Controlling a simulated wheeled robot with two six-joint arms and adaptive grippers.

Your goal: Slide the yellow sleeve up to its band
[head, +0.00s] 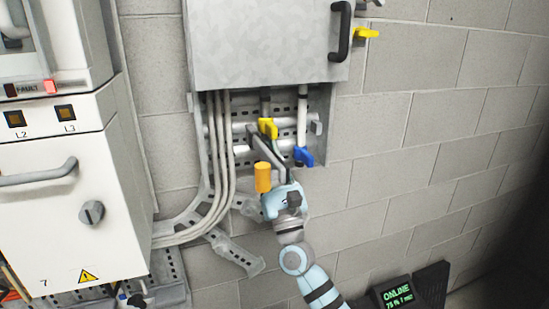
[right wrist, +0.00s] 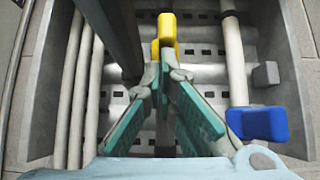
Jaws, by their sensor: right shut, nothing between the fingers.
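The yellow sleeve (head: 268,128), with a block-like tab, sits on a dark vertical line below the grey box. It also shows in the right wrist view (right wrist: 166,32), at the top middle. My right gripper (right wrist: 163,72) is shut and empty. Its fingertips are just below the sleeve in that view; I cannot tell whether they touch it. In the head view the gripper (head: 281,154) comes from below and partly hides the line. I cannot make out a band on the line. My left gripper is not in view.
A blue sleeve (head: 303,157) is on the white pipe to the right, close to my right gripper (right wrist: 257,123). Several pale cables (head: 221,140) run at left. A dark grey bar (right wrist: 108,35) slants beside the fingers. The grey box (head: 265,45) overhangs above.

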